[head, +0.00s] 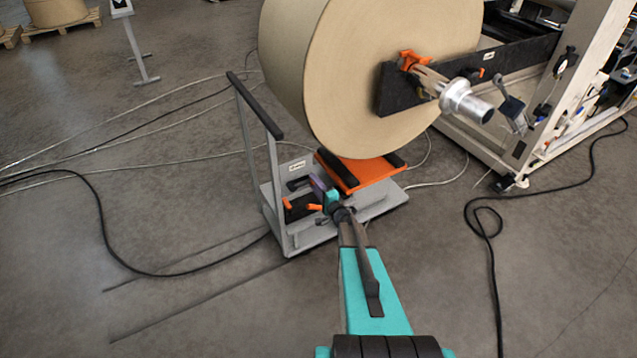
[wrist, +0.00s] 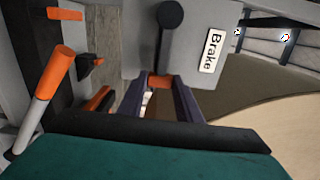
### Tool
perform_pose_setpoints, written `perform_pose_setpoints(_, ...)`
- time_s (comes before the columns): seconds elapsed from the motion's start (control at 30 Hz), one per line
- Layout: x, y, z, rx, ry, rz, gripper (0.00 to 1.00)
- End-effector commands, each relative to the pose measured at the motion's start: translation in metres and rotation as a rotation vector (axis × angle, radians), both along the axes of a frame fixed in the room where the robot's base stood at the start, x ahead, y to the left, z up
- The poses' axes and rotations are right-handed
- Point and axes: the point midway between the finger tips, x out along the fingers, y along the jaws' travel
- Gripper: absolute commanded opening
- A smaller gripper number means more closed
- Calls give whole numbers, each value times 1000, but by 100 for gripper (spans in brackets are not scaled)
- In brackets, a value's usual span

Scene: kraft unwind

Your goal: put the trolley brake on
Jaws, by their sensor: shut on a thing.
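The grey trolley (head: 292,243) stands under the big paper roll, with an upright push handle (head: 255,104) at its left. In the wrist view a plate (wrist: 190,50) with a "Brake" label (wrist: 211,50) faces me. The dark brake lever (wrist: 165,45) with a round knob runs down beside the label to my fingertips. My gripper (wrist: 159,82) is shut on the lever's lower end, with something orange between the fingertips. In the head view my gripper (head: 318,185) is low at the trolley's near side; the contact is too small to make out.
The paper roll (head: 355,75) hangs close above the trolley's orange top (head: 378,168). An orange and grey handle (wrist: 45,95) stands left of my gripper. Black cables (head: 105,225) lie on the floor. The machine frame (head: 545,130) is at the right.

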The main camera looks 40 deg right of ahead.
Motion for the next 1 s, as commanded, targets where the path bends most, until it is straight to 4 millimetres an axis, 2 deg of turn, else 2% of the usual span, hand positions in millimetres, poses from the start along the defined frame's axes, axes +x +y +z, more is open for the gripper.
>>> perform_pose_setpoints(0.03,-4,-4,-4,12,7,-14,0)
perform_pose_setpoints(0.27,-1,0,-5,13,8,-9,0)
perform_pose_setpoints(0.3,-1,1,-5,13,8,-8,33)
perform_pose_setpoints(0.4,0,2,-4,11,8,-5,50)
perform_pose_setpoints(0.77,2,6,-2,6,4,3,50)
perform_pose_setpoints(1.0,-8,7,-2,5,5,3,50)
